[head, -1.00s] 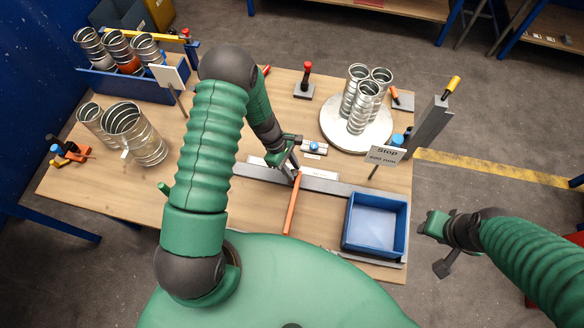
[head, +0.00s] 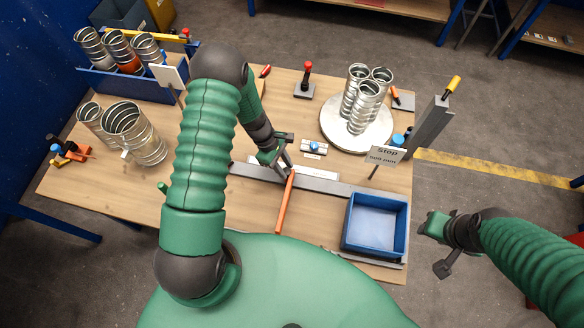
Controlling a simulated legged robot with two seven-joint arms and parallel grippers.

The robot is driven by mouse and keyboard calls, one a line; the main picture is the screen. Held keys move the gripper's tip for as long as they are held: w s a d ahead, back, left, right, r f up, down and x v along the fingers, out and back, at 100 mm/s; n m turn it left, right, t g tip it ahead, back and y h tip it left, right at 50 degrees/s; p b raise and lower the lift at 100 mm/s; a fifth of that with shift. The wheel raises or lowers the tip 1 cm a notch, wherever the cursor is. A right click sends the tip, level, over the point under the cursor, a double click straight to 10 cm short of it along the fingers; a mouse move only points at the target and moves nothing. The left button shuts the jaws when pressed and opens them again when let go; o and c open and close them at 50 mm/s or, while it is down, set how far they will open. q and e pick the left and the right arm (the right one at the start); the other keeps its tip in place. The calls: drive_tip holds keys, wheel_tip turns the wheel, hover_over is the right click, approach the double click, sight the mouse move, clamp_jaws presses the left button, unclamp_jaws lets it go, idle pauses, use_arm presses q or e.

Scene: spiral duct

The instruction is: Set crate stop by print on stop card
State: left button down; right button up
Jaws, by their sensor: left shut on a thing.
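The stop card (head: 386,155) stands on a thin post at the table's right side. It reads "Stop" with a number in mm below, too small to read surely. A long orange bar (head: 285,205), which looks like the crate stop, lies across the table with its far end at the grey rail (head: 323,184). My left gripper (head: 286,170) is shut on its far end; the fingertips partly hide the grip. The blue crate (head: 347,226) sits to the right of the bar, apart from it. My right gripper (head: 428,225) is off the table's right edge; its jaw opening is unclear.
A round plate (head: 334,134) with several metal ducts stands behind the card. A small fixture with a blue knob (head: 314,147) is just behind the rail. More ducts (head: 138,135) stand at left. A grey post (head: 430,125) rises at right. Wood between bar and crate is clear.

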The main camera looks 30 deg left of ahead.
use_arm(q)
drive_tip(key=s+a, duration=0.1)
drive_tip(key=a, duration=0.2)
drive_tip(key=s+a, duration=0.1)
drive_tip(key=a, duration=0.3)
drive_tip(key=s+a+b, duration=0.1)
drive_tip(key=a, duration=0.3)
drive_tip(key=shift+a, duration=0.25)
drive_tip(key=c, duration=1.1)
unclamp_jaws()
drive_tip(key=b+v, duration=0.1)
drive_tip(key=v, duration=1.5)
drive_tip(key=shift+r, duration=0.4)
drive_tip(key=shift+w, duration=0.1)
